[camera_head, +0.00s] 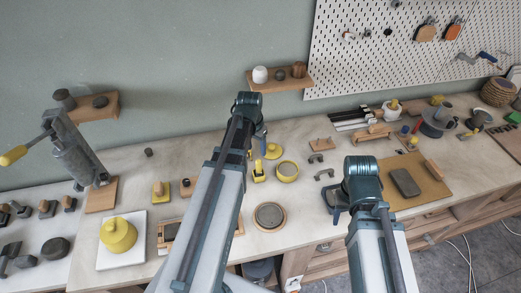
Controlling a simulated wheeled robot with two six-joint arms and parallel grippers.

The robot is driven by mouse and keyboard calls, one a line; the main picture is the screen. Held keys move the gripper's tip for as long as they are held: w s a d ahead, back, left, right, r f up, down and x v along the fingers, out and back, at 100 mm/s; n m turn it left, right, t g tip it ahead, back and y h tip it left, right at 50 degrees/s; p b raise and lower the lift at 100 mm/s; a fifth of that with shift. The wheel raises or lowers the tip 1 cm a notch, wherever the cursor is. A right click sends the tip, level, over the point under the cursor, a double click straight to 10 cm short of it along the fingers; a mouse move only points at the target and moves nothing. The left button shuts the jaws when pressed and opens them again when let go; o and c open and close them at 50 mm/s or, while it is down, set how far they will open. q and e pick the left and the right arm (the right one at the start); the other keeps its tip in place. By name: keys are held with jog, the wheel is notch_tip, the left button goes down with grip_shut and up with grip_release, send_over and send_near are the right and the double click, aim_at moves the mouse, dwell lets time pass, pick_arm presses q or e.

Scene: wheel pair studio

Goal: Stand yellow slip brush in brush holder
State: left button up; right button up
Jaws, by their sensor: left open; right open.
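My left gripper (258,148) hangs below the end of its raised arm over the middle of the bench and is open. The arm hides much of it. A small upright yellow item (258,170) stands just below it; I cannot tell whether this is the slip brush. My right gripper (336,203) is open, low over the bench left of the wooden board. A white pot (390,112) with a yellow-tipped item stands at the back right; I cannot tell if it is the brush holder.
A wooden board (426,190) with a grey slab is at right. A lever press (77,150) and yellow lidded pot (118,235) are at left. A shelf (285,83) overhangs the back.

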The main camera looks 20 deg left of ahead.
pick_arm(q)
jog(key=s+d+m+g, duration=0.1)
jog(key=s+d, duration=0.6)
jog(key=d, duration=0.4)
jog(key=s+d+m+y, duration=0.1)
jog(key=s+d, duration=0.7)
jog(key=d, duration=0.4)
jog(key=shift+g, duration=0.4)
jog(key=shift+f, duration=0.1)
pick_arm(e)
jog(key=shift+s, duration=0.1)
